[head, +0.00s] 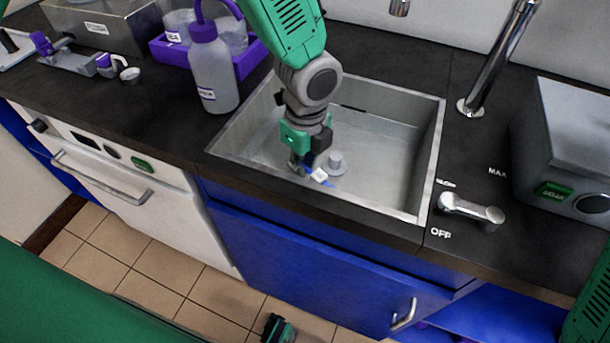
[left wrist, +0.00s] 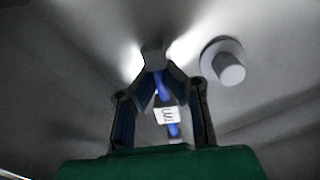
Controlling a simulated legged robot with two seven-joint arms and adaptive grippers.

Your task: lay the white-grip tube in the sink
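My left gripper (head: 304,166) is inside the sink (head: 392,183), pointing down near its front wall. The white-grip tube (head: 320,175) is blue with a white grip piece, tilted at the fingertips. In the left wrist view my left gripper (left wrist: 154,62) has its fingers drawn together at the tips, and the tube (left wrist: 166,114) runs between them, its white label facing the camera. The fingers look shut on it, and its far end is hidden at the tips. Whether the tube touches the sink floor cannot be told.
A round grey drain piece (head: 337,161) stands on the sink floor beside the tube. A faucet (head: 497,60) and a lever handle (head: 470,208) are right of the sink. A wash bottle (head: 213,75) and a purple tray (head: 165,52) stand to the left. The sink's right side is clear.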

